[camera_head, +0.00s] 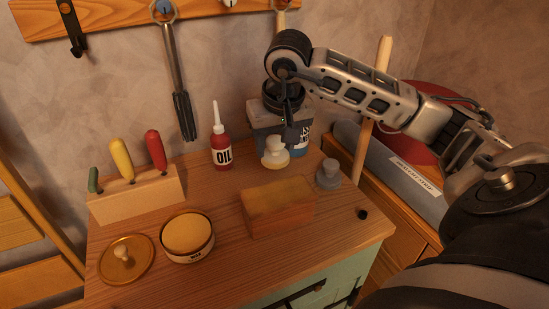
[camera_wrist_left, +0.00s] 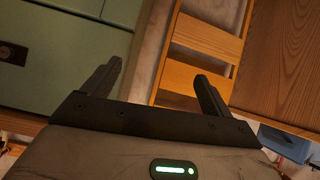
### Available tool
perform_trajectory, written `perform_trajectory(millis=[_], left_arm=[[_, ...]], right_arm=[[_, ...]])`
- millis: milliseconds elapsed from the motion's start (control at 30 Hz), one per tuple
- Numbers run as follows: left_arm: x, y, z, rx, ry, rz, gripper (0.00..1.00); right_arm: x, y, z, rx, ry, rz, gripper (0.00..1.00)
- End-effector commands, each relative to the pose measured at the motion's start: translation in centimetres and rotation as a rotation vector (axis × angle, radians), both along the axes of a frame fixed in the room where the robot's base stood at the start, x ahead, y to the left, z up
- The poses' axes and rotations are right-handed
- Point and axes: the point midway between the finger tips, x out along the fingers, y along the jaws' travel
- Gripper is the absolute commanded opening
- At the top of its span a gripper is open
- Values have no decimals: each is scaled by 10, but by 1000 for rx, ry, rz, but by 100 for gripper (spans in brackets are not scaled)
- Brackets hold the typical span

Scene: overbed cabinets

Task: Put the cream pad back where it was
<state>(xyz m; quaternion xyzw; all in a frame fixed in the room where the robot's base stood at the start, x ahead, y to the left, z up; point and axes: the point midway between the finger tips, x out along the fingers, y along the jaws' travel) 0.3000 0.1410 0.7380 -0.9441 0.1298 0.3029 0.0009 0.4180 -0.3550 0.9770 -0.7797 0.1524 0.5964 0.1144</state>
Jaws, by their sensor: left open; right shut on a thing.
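The cream pad (camera_head: 275,153) has a pale knob on top and a yellowish underside. It is in the head view, near the back of the wooden worktop, in front of a grey container. My right gripper (camera_head: 288,137) reaches down from above and is shut on its knob; the fingers hide part of it. I cannot tell whether its underside touches the worktop. A similar grey pad (camera_head: 328,176) stands to its right. My left gripper (camera_wrist_left: 158,82) shows only in the left wrist view, open and empty, away from the pads.
An open tin of yellow wax (camera_head: 188,237), its lid (camera_head: 126,260) and a wooden block (camera_head: 277,207) occupy the front of the worktop. A red oil bottle (camera_head: 221,145) and the grey container (camera_head: 266,115) stand behind. A tool holder (camera_head: 137,196) is left.

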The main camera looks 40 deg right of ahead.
Motion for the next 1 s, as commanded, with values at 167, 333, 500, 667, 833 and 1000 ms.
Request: perform_trajectory(millis=[167,333,500,667,833,1000], left_arm=[[1,0,1,2,-2,0,85],[1,0,1,4,-2,-1,85],[1,1,4,10,-1,-1,85],[1,2,1,16,5,-2,85],[0,2,-2,17,11,-2,85],[0,1,-4,12,9,-1,85]], right_arm=[[14,-11,-21,2,-1,0,30],[21,-17,-32,2,0,0,30],[22,-18,-57,2,3,0,30],[23,-19,-66,1,-3,1,30],[23,-19,-65,1,-4,1,30],[23,-18,-69,1,-3,1,53]])
